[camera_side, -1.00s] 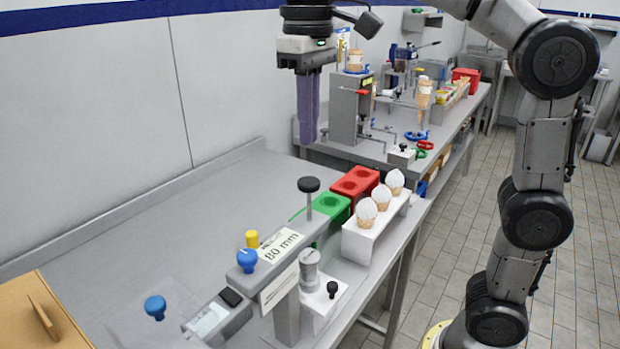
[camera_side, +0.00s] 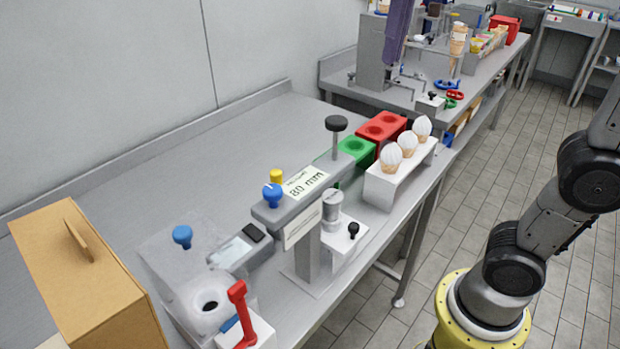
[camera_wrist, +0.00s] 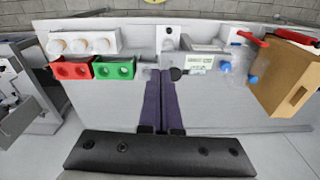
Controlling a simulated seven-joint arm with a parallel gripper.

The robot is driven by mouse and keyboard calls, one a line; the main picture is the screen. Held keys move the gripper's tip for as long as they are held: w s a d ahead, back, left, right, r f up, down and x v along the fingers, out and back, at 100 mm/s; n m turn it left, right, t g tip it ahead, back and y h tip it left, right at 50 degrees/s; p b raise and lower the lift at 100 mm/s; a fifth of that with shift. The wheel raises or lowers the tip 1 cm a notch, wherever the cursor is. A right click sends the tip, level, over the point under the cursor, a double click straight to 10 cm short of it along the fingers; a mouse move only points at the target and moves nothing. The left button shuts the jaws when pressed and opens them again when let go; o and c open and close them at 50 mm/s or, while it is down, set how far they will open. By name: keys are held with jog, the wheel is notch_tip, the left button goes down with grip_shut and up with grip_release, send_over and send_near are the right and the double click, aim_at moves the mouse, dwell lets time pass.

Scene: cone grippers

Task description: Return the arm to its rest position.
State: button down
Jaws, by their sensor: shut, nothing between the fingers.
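My gripper (camera_wrist: 161,86) shows in the wrist view as two long purple fingers lying side by side, shut, with nothing between them. In the side view only part of a purple finger (camera_side: 398,30) shows at the top edge, above the back table; the rest of the hand is out of frame. The wrist view looks down on the bench from above, and the fingers appear clear of all objects. My arm's lower links and yellow base stand at the right of the side view.
A white holder (camera_side: 398,178) with three cones stands beside red (camera_side: 378,136) and green (camera_side: 355,152) blocks. A grey gauge marked 80 mm (camera_side: 305,190) rises in front. A cardboard box (camera_side: 85,275) stands at left. The bench's left rear (camera_side: 200,170) is clear.

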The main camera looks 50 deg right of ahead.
jog(key=s+d+f+t, duration=0.2)
jog(key=s+f, duration=0.2)
jog(key=f, duration=0.6)
jog(key=s+d+f+t, duration=0.1)
jog(key=s+f, duration=0.3)
jog(key=f, duration=0.7)
jog(key=shift+d+n+t, duration=0.35)
jog(key=shift+n+t, duration=0.05)
jog(key=shift+t, duration=0.5)
